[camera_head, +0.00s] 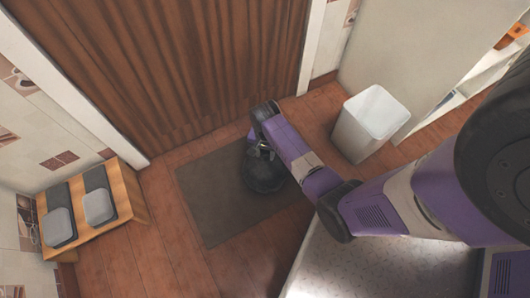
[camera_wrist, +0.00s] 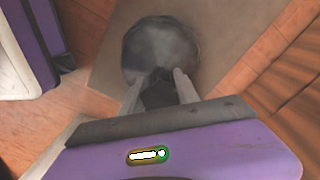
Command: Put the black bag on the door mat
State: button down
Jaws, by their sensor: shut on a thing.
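The black bag (camera_head: 264,174) is a dark, rounded bundle over the right part of the door mat in the head view. The door mat (camera_head: 213,205) is a dark grey-brown rectangle on the wooden floor in front of the brown curtain. In the wrist view the bag (camera_wrist: 160,48) looks grey and round beyond the fingertips, with the mat (camera_wrist: 108,65) around it. My gripper (camera_wrist: 160,80) is shut on the bag's near end; it shows small above the bag in the head view (camera_head: 259,147). I cannot tell whether the bag's underside touches the mat.
A white bin (camera_head: 368,125) stands on the floor right of the mat. A wooden rack with grey slippers (camera_head: 95,212) stands at the left wall. The brown curtain (camera_head: 180,60) hangs behind the mat. A metal-topped counter (camera_head: 370,265) is at the lower right. Floor left of the mat is clear.

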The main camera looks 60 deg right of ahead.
jog(key=shift+w+f, duration=0.1)
jog(key=c, duration=0.9)
grip_release()
jog(key=shift+f, duration=0.1)
